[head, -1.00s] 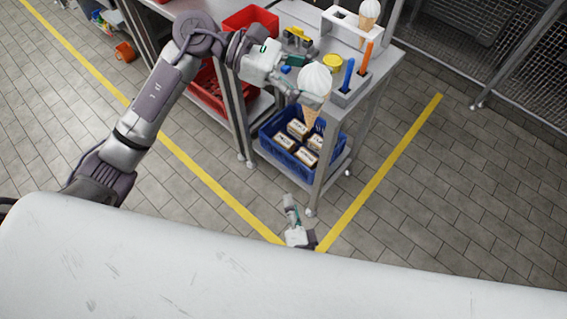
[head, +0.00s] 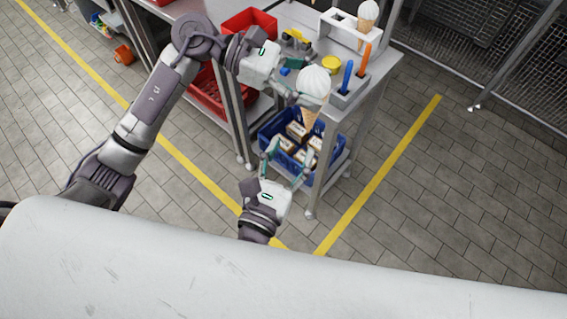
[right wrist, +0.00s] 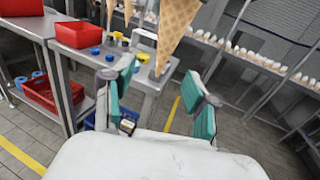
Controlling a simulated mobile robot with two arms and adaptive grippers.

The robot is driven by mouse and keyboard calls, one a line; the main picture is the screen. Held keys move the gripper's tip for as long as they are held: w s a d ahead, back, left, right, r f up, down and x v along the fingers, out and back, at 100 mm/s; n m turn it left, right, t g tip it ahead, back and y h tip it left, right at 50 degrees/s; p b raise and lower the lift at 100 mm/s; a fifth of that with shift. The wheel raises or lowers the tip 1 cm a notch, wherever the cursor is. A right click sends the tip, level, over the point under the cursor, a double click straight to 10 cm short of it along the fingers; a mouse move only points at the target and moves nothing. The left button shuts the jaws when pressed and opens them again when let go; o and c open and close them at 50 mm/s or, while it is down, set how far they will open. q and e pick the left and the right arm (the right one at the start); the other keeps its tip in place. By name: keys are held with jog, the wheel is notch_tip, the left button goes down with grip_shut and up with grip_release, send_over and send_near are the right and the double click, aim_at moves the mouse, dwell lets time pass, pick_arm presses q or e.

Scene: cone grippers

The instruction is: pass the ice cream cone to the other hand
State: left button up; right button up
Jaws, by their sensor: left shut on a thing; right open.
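The ice cream cone has a white swirl top (head: 313,82) and a tan wafer that points down. My left gripper (head: 300,95) is shut on it from the left and holds it upright in front of the steel cart. My right gripper (head: 287,158) is open and empty, lower and a little left of the cone, with its fingers pointing up. In the right wrist view, the wafer (right wrist: 177,28) hangs above the open right gripper (right wrist: 161,75), its lower tip near the level of the fingertips. The cone's top is out of that view.
The steel cart (head: 385,72) carries a white holder (head: 345,28) with another cone (head: 367,14), a yellow lid (head: 332,64) and blue and orange upright tools. A blue crate (head: 266,135) with several boxes sits on its lower shelf. The floor to the right is clear.

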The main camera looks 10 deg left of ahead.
aim_at(306, 120)
jog(key=w, duration=0.3)
jog(key=w+d, duration=0.1)
jog(key=w, duration=0.4)
jog(key=shift+w+d, duration=0.3)
jog(key=shift+d, duration=0.05)
jog(key=c, duration=1)
pick_arm(q)
jog(key=o, duration=0.9)
